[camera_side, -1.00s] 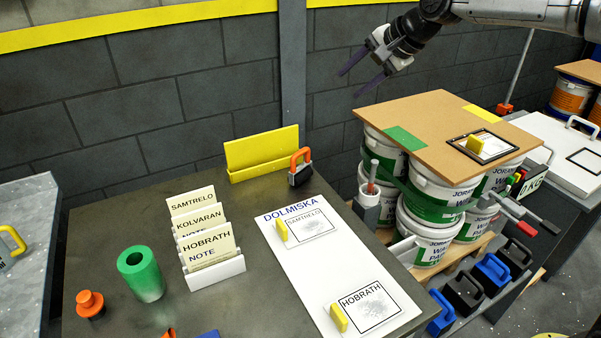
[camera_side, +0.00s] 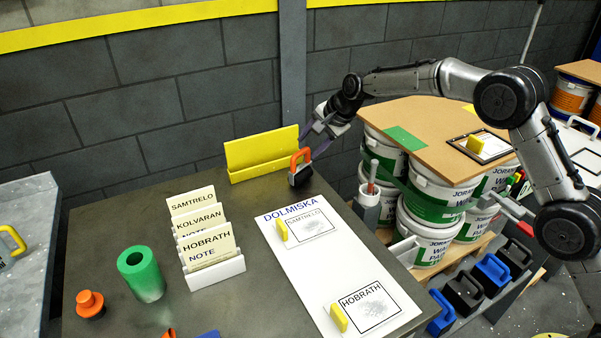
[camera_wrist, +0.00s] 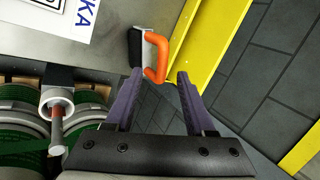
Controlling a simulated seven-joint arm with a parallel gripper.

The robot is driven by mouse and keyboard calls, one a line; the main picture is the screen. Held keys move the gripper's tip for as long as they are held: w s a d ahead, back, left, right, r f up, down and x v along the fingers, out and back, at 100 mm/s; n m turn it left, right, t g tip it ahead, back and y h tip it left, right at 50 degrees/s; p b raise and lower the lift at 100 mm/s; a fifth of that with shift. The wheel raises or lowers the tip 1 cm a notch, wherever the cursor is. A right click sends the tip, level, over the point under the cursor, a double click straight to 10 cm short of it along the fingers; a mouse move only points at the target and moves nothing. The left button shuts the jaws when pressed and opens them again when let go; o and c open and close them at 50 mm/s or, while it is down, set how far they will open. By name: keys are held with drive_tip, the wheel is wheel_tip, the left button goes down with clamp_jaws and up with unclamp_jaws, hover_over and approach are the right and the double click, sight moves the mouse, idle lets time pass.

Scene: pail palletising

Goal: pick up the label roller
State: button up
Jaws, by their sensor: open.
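The label roller, which I take to be the dark block with an orange loop handle (camera_side: 300,168), stands at the far right corner of the dark table, beside the yellow holder. In the wrist view its orange handle (camera_wrist: 158,55) shows just ahead of my fingertips, roughly between them, with the dark body to the left. My gripper (camera_side: 312,141) is open and empty, just above and behind the roller in the side view. In the wrist view both purple fingers of my gripper (camera_wrist: 160,74) are spread apart. Whether they touch the handle I cannot tell.
The yellow holder (camera_side: 262,158) stands close beside the roller. A white board (camera_side: 315,262) with yellow-handled stamps lies in front. A card rack (camera_side: 215,270) and green tube (camera_side: 141,275) stand further left. Stacked pails under a brown board (camera_side: 430,140) stand to the right.

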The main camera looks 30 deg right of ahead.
sight(302, 151)
drive_tip(key=shift+a+x, duration=0.2)
drive_tip(key=shift+x, duration=2.55)
clamp_jaws()
drive_tip(key=shift+r, duration=0.2)
